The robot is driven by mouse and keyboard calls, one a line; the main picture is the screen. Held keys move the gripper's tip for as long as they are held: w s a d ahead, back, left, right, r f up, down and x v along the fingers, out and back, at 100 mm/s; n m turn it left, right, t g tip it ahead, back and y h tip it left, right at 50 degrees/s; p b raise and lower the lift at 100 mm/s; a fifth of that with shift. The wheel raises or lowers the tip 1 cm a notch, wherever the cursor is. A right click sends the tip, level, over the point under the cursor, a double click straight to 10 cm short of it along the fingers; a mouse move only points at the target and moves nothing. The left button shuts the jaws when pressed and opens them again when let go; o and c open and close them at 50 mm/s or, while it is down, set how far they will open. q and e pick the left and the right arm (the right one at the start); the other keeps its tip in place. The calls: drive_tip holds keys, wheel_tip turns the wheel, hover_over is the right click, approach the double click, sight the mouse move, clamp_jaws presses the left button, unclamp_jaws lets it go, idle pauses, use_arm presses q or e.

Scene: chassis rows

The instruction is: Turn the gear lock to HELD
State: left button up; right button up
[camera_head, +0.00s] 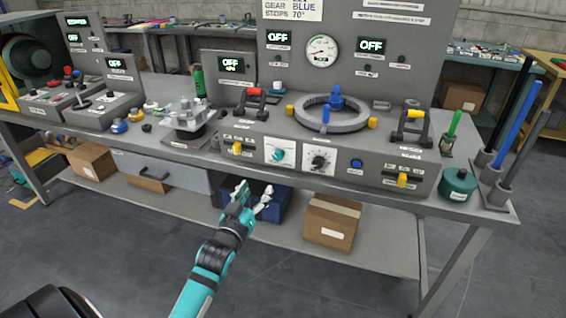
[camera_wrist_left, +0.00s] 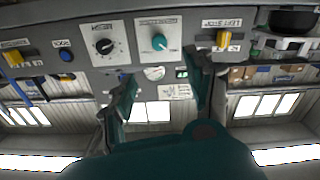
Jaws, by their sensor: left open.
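The grey console front (camera_head: 205,143) carries a teal knob (camera_head: 278,155) and a black knob (camera_head: 318,160) on white plates, a blue button (camera_head: 356,164), and yellow levers at left (camera_head: 237,149) and right (camera_head: 403,181). The labels are too small to tell which control is the gear lock or where it points. A grey ring (camera_head: 345,124) with a blue pointer (camera_head: 336,98) lies on top. My left gripper (camera_head: 254,190) is open and empty, below and in front of the teal knob. In the upside-down left wrist view, the teal knob (camera_wrist_left: 159,43) shows just beyond the fingers. My right gripper is not in view.
Two bar handles stand on the console, one red-topped (camera_head: 250,101) and one yellow-topped (camera_head: 412,128). A cardboard box (camera_head: 332,222) sits on the lower shelf. The floor in front is clear.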

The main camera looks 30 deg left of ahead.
sight(277, 158)
use_arm(q)
drive_tip(key=x, duration=1.5)
drive_tip(key=shift+w, duration=0.45)
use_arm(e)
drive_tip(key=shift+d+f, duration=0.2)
use_arm(q)
drive_tip(key=shift+d, duration=0.1)
clamp_jaws()
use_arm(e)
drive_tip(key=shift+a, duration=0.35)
